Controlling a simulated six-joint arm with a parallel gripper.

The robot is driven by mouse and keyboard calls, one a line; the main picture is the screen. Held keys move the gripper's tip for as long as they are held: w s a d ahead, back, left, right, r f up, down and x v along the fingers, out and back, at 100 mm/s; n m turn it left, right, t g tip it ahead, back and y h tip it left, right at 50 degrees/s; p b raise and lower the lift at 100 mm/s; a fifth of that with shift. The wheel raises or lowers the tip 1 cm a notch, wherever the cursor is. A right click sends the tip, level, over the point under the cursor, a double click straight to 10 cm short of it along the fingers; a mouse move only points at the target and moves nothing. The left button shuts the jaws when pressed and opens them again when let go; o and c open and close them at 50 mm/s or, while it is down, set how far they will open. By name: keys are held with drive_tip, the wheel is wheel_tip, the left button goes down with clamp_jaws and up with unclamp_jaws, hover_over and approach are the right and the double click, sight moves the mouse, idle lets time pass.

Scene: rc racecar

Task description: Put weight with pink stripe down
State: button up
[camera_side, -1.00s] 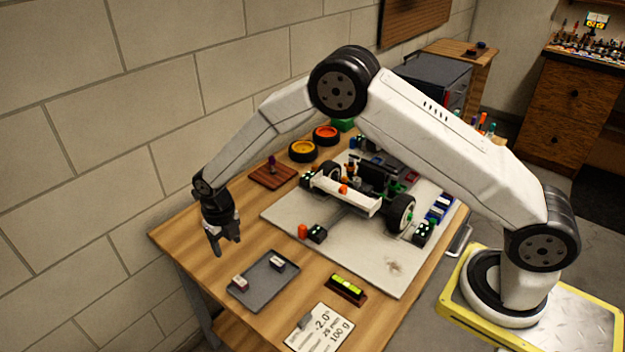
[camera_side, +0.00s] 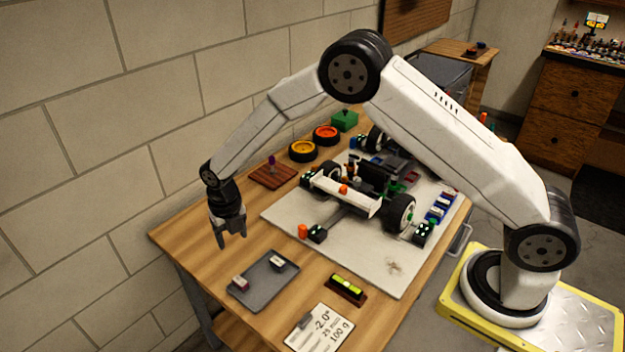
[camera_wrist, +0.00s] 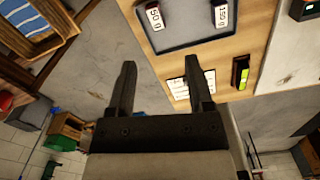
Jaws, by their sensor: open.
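A grey tray (camera_side: 262,292) lies on the wooden table and holds two small weights. The left weight (camera_side: 240,283) shows a pinkish-red side under a pale top in the side view. The other weight (camera_side: 277,262) has a white top and sits at the tray's back right. The wrist view shows the tray (camera_wrist: 195,43) at the top, with weights (camera_wrist: 154,17) and (camera_wrist: 221,15) bearing dark numbers; no stripe is clear there. My gripper (camera_side: 232,240) is open and empty, pointing down above the table, behind and left of the tray. Its spread fingers (camera_wrist: 160,63) show nothing between them.
A level (camera_side: 347,288) and a printed card (camera_side: 319,329) lie right and front of the tray. The race car (camera_side: 360,190) stands on a pale board (camera_side: 375,270) behind. A brown block (camera_side: 272,177) lies near the wall.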

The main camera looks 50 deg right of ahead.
drive_tip(key=s+d+r+m, duration=0.3)
drive_tip(key=s+m, duration=0.4)
drive_tip(key=m, duration=0.4)
drive_tip(key=s+d+r+m+t, duration=0.1)
drive_tip(key=s+d+r+m, duration=0.3)
drive_tip(key=s+m, duration=0.4)
drive_tip(key=s+d+r+m+t, duration=0.1)
drive_tip(key=s+d+r+m, duration=0.3)
drive_tip(key=m, duration=1)
drive_tip(key=s+d, duration=0.2)
drive_tip(key=s, duration=0.2)
drive_tip(key=shift+r+m, duration=0.2)
drive_tip(key=shift+m, duration=0.1)
